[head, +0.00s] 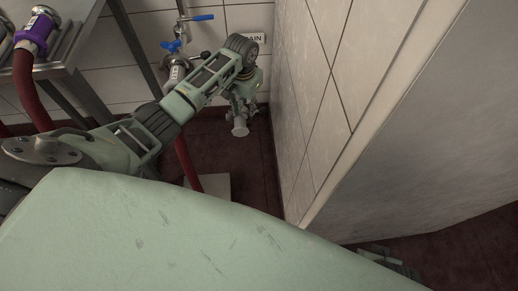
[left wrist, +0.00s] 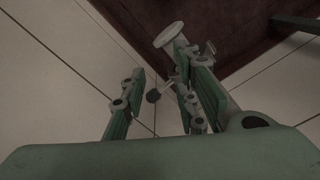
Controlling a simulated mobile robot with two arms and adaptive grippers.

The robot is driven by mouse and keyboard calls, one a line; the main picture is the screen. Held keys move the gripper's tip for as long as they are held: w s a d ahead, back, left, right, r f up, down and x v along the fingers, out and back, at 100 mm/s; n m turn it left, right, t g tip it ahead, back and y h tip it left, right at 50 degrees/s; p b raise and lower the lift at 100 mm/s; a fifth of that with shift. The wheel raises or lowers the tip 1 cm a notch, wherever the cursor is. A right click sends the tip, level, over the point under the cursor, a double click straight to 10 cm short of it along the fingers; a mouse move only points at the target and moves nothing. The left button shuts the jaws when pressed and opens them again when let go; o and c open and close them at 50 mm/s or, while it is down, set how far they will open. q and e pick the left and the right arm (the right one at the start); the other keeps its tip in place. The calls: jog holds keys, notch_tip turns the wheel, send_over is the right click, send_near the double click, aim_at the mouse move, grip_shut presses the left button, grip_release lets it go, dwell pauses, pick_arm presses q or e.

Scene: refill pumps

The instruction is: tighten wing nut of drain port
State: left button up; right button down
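The drain port is a metal pipe fitting (head: 240,127) low in the wall corner, below the "DRAIN" label, partly hidden by my left arm. A pale round end, likely the port's, shows in the left wrist view (left wrist: 168,35), beyond the fingers. My left gripper (head: 243,95) is at the port; in the left wrist view its two fingers (left wrist: 163,78) are spread. A small dark knob (left wrist: 153,96) on a thin stem, possibly the wing nut, lies between them, with gaps visible. A grey-green part at the lower right (head: 388,262) looks like my right gripper, mostly hidden.
A tiled partition (head: 320,110) stands close to the right of the left gripper. Valves with blue handles (head: 170,47) are left of the port. A metal table (head: 75,55) with a red hose (head: 30,85) stands at the upper left. The floor is dark red.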

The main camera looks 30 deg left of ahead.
pick_arm(q)
jog(key=s+d+f+t+p, duration=0.1)
jog(key=s+d, duration=0.6)
jog(key=s, duration=0.2)
jog(key=s+d+f+t+h+p, duration=0.1)
jog(key=s+d+f, duration=0.1)
jog(key=s+d, duration=0.5)
jog(key=shift+s+d+m, duration=0.3)
jog(key=shift+s+d, duration=0.1)
jog(key=shift+s, duration=1.2)
